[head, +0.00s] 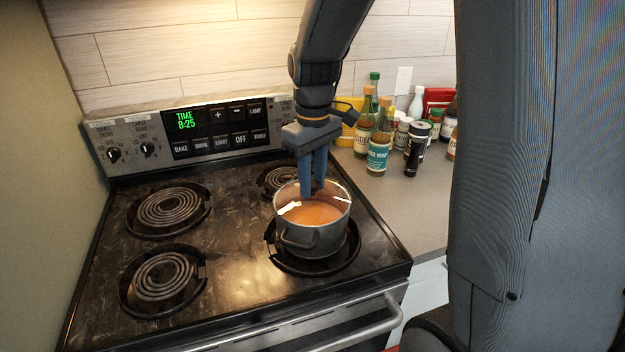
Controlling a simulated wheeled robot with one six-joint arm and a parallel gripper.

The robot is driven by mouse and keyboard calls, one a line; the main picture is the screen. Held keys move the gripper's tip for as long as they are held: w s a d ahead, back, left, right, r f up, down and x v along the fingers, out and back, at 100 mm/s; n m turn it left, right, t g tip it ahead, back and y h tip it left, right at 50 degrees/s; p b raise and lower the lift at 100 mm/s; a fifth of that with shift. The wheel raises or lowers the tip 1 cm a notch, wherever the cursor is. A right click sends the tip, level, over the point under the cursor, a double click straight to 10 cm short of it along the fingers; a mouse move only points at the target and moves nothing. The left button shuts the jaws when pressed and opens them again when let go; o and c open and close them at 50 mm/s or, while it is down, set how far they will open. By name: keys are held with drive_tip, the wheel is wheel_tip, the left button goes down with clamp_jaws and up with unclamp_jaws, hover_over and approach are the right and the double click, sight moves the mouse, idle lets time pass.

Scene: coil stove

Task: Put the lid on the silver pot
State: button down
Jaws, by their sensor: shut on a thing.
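The silver pot (312,238) stands upright on the front right burner, with orange soup showing inside. My gripper (313,192) points straight down over the pot's mouth, its fingers close together. White glints (291,208) across the mouth look like reflections on a clear glass lid, which is hard to make out against the soup. My gripper appears shut on the lid's knob, which the fingers hide. The lid appears to be at or very near the pot's rim; I cannot tell whether it touches all round.
The rear right coil (277,181) is partly hidden behind the pot and gripper. The two left coils (168,210) (162,277) are bare. Several bottles and jars (378,160) stand on the counter (400,215) at right. The control panel (212,130) rises behind the stove.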

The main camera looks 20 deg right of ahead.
idle(0.4)
drive_tip(key=c, duration=1.4)
unclamp_jaws()
drive_tip(key=shift+o, duration=0.7)
drive_tip(key=o, duration=0.4)
drive_tip(key=shift+r, duration=0.1)
drive_tip(key=shift+r+p, duration=3.1)
drive_tip(key=shift+r, duration=0.3)
